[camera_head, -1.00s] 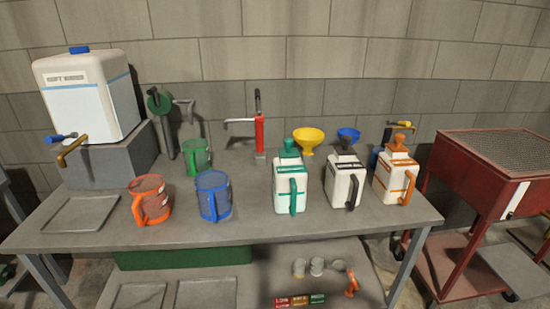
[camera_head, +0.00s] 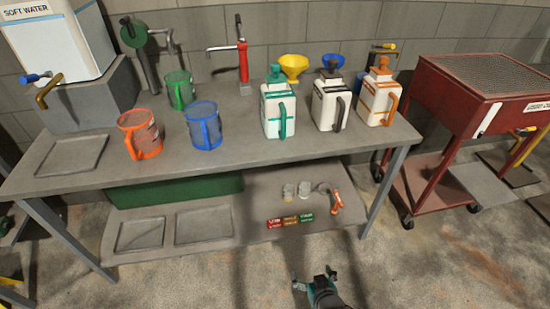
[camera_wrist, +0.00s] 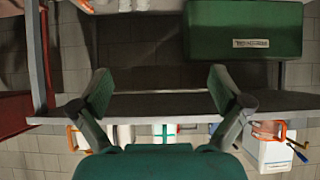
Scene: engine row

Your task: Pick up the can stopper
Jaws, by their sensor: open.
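Three white cans stand on the bench top in the head view, each with a stopper-like cap: a teal cap (camera_head: 275,73), a black cap (camera_head: 333,68) and an orange cap (camera_head: 382,65). I cannot tell which one the task means. Small grey round pieces (camera_head: 289,191) and an orange-handled piece (camera_head: 335,200) lie on the lower shelf; I cannot tell whether one is a stopper. My gripper (camera_head: 315,277) is open and empty, in front of the bench and well apart from the cans. Its spread fingers also show in the wrist view (camera_wrist: 160,78).
The bench top (camera_head: 235,150) holds orange, blue and green jugs. The lower shelf (camera_head: 260,232) holds a green box (camera_head: 175,190), flat trays and small coloured labels. A red cart (camera_head: 455,105) stands right of the bench. The floor in front is clear.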

